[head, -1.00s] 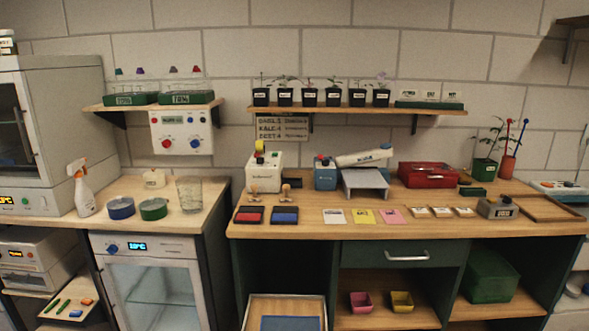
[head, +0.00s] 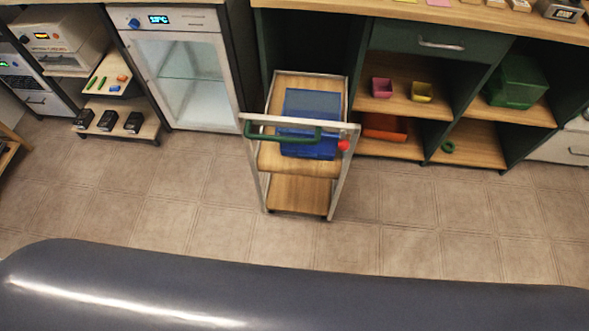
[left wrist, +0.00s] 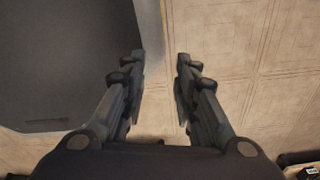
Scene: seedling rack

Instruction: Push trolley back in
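The trolley (head: 298,193) stands in the middle of the head view, with wooden shelves in a pale metal frame. Its rear part is inside the open bay under the bench, and its front sticks out onto the floor. A green handle (head: 284,137) and a red knob (head: 343,145) are at its front top bar. A blue crate (head: 309,146) sits on its top shelf. My left gripper (left wrist: 160,58) shows in the left wrist view, open and empty above the floor, away from the trolley. My right gripper is in no view.
A glass-door fridge (head: 183,70) stands left of the bay. Open shelves with a pink pot (head: 381,88), a yellow pot (head: 421,92) and a green bin (head: 516,82) are on the right. A low shelf (head: 120,127) is at far left. Tiled floor (head: 400,235) before the trolley is clear.

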